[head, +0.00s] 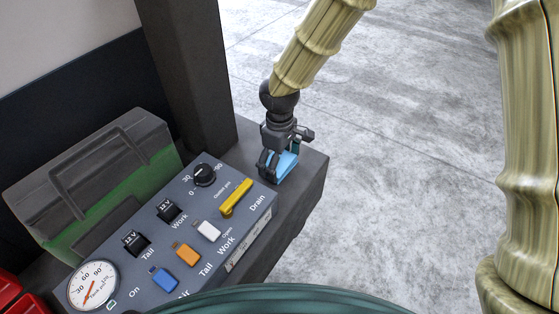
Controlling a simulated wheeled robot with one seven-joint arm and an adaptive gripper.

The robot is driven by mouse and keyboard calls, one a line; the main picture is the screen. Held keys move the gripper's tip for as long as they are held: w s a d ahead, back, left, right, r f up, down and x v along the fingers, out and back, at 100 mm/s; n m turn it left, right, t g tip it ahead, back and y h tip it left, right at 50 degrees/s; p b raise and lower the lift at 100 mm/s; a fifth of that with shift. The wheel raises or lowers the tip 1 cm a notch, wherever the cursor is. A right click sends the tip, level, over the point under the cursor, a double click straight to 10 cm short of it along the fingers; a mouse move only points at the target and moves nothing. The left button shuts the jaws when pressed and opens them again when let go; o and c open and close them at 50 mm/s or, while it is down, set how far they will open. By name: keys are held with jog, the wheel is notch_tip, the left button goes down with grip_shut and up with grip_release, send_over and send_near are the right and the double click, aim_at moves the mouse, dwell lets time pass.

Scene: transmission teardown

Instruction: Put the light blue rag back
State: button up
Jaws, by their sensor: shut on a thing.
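The light blue rag (286,166) is at the right end of the dark bench, beyond the control panel. My gripper (271,172) points down and is shut on the rag. The rag shows between and to the right of the fingers. It is at or just above the bench top (312,172); I cannot tell whether it touches. The fingers hide part of the rag.
A control panel (150,225) with switches, a knob, a gauge and a yellow handle (236,197) stands left of my gripper. A dark post (190,75) rises behind. A grey-green case (95,180) is at left. Open floor lies to the right.

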aim_at(280, 162)
jog(key=o, duration=0.7)
notch_tip(280, 162, up, 12)
jog(key=shift+p, duration=0.9)
